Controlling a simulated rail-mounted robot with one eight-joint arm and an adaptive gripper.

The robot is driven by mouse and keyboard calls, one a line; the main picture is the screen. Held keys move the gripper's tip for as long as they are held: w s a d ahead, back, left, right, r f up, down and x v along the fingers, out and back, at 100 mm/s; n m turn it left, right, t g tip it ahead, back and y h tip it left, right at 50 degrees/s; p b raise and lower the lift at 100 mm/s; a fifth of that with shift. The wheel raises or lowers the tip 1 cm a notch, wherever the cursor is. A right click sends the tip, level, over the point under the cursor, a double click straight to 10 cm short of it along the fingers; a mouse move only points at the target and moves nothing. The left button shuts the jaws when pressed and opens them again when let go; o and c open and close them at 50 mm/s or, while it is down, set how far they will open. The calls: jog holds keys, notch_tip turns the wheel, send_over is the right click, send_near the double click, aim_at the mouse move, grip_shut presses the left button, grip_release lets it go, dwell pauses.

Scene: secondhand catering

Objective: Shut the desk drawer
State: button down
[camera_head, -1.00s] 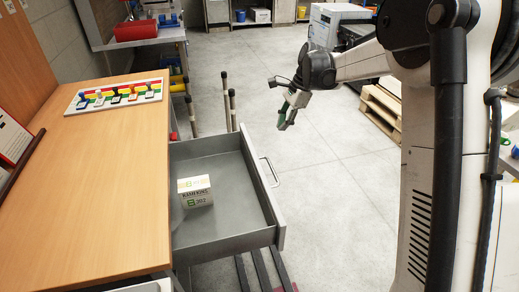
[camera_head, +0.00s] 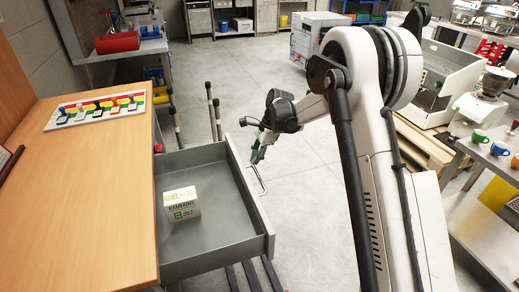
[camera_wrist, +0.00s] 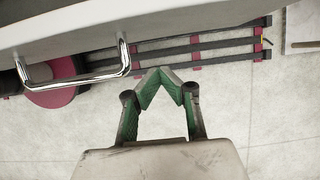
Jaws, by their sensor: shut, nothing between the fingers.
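The desk drawer (camera_head: 212,244) is pulled out from the wooden desk (camera_head: 95,190), with its grey tray exposed. A small white box (camera_head: 181,206) with green and yellow print sits inside it. The drawer's metal bar handle (camera_head: 258,181) is on its front face; it also shows in the wrist view (camera_wrist: 122,62). My gripper (camera_head: 256,152) is just outside the drawer front, near the handle's far end. In the wrist view my gripper (camera_wrist: 160,72) has its green fingertips together and empty, to the right of the handle and apart from it.
A board with coloured pegs (camera_head: 97,109) lies on the desk. Upright poles (camera_head: 213,110) stand beyond the drawer. A steel counter with coloured cups (camera_head: 480,136) and a wooden pallet (camera_head: 425,147) are on the right.

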jog(key=shift+s+a+f, duration=0.1)
jog(key=shift+s+a, duration=0.2)
jog(key=shift+a, duration=0.7)
jog(key=shift+s+a+f, duration=0.1)
jog(key=shift+s+a, duration=0.15)
jog(key=shift+a, duration=0.75)
